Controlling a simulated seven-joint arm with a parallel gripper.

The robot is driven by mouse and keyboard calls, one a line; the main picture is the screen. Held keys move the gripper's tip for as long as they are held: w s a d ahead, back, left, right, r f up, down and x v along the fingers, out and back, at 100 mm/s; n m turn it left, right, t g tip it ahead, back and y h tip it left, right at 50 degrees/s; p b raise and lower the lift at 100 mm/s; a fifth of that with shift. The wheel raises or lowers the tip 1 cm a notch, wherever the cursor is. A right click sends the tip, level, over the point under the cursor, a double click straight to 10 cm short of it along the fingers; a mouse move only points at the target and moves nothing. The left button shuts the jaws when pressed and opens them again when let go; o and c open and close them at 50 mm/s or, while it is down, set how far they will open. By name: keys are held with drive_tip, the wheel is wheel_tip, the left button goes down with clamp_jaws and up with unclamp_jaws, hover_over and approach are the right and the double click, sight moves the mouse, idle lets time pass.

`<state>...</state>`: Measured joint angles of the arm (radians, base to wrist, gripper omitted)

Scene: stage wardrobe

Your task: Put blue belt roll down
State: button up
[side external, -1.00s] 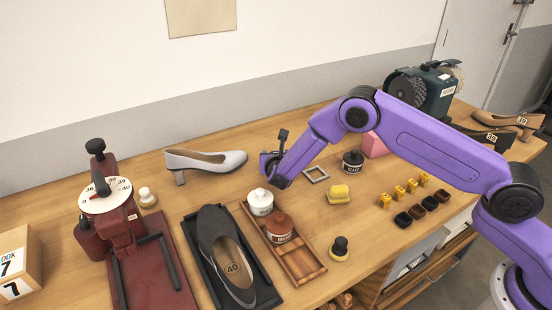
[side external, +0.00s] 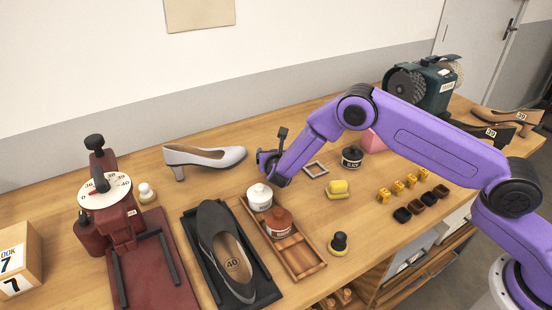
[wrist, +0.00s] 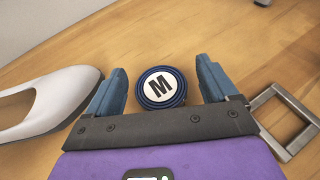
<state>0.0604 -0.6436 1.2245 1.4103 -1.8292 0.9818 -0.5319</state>
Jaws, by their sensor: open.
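The blue belt roll (wrist: 161,87) is a coiled dark blue disc with a white label marked "M", seen in the wrist view. It lies flat on the wooden table, between the two blue fingers of my gripper (wrist: 161,77). The fingers are spread, with a visible gap between each finger and the roll. In the side view my gripper (side external: 269,163) is low over the table, behind the white jar (side external: 260,197). I cannot make out the roll there; the gripper seems to hide it.
A pale grey shoe (side external: 203,158) lies left of my gripper and a square metal frame (side external: 316,169) right. A wooden tray (side external: 307,262) holds the white jar and a brown jar (side external: 278,222) in front.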

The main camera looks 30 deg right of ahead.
drive_tip(key=v, duration=1.2)
drive_tip(key=shift+f, duration=0.1)
drive_tip(key=s+d+r+m+g+y, duration=0.2)
drive_tip(key=s+d+r+m+g, duration=0.2)
drive_tip(key=s, duration=0.9)
drive_tip(key=s+d+r+m+g+y, duration=0.2)
drive_tip(key=s+d+r+m+g, duration=0.2)
drive_tip(key=s+m, duration=0.4)
drive_tip(key=s+d+r+m+g+y, duration=0.2)
drive_tip(key=s+d+r+m, duration=0.3)
drive_tip(key=s, duration=1.4)
drive_tip(key=shift+d+m+g, duration=0.5)
drive_tip(key=shift+d+g, duration=0.25)
drive_tip(key=shift+g, duration=0.15)
drive_tip(key=shift+w, duration=0.1)
